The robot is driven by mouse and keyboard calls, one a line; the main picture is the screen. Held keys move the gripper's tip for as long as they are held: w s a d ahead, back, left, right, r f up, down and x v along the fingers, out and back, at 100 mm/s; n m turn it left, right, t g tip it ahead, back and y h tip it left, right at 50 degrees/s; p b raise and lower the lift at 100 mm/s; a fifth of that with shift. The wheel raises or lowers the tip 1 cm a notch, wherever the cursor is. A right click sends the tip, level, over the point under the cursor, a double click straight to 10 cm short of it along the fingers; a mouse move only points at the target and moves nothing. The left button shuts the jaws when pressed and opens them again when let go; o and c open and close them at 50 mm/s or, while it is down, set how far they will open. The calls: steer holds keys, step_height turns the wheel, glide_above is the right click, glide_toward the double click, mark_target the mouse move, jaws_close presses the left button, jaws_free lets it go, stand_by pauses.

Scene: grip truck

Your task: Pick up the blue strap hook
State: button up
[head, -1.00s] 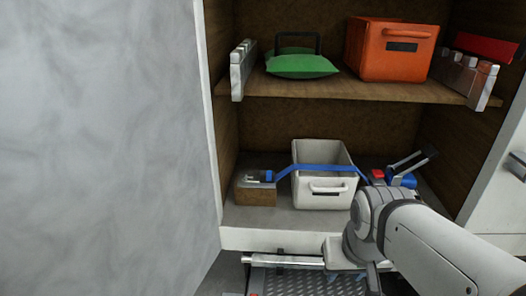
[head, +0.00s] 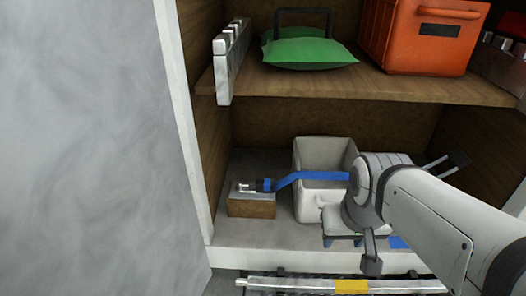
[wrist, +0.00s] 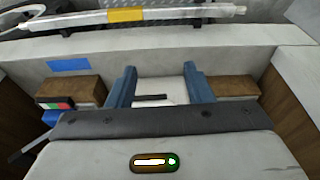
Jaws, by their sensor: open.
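The blue strap hook (head: 250,187) is a metal hook with a blue end. In the head view it lies on a small wooden block (head: 252,208) at the left of the lower compartment. Its blue strap (head: 312,176) runs right, across the white bin (head: 308,204), and passes behind my arm. My gripper (head: 342,243) is right of the hook and apart from it, in front of the bin, fingers pointing down. In the wrist view my gripper (wrist: 160,85) is open and empty, with a wooden block (wrist: 232,87) right of its fingers. The hook is not discernible there.
The upper shelf (head: 300,84) holds a green bag (head: 305,54) and an orange crate (head: 422,35). Left of the block stands the compartment's side wall (head: 205,140). A pale bar with a yellow band (head: 350,286) runs along the front. Floor before the block is clear.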

steer(key=shift+o, duration=1.2)
steer(key=w+a, duration=0.5)
steer(key=w, duration=0.7)
steer(key=shift+w+a+r+t+b, duration=0.15)
steer(key=shift+w+t+b, duration=0.15)
steer(key=shift+t+b, duration=0.1)
glide_toward(265, 181)
step_height(265, 181, down, 3)
steer(key=shift+t, duration=0.4)
steer(key=p+x, duration=0.1)
steer(key=x, duration=0.6)
steer(key=shift+w, duration=0.15)
steer(key=c, duration=0.8)
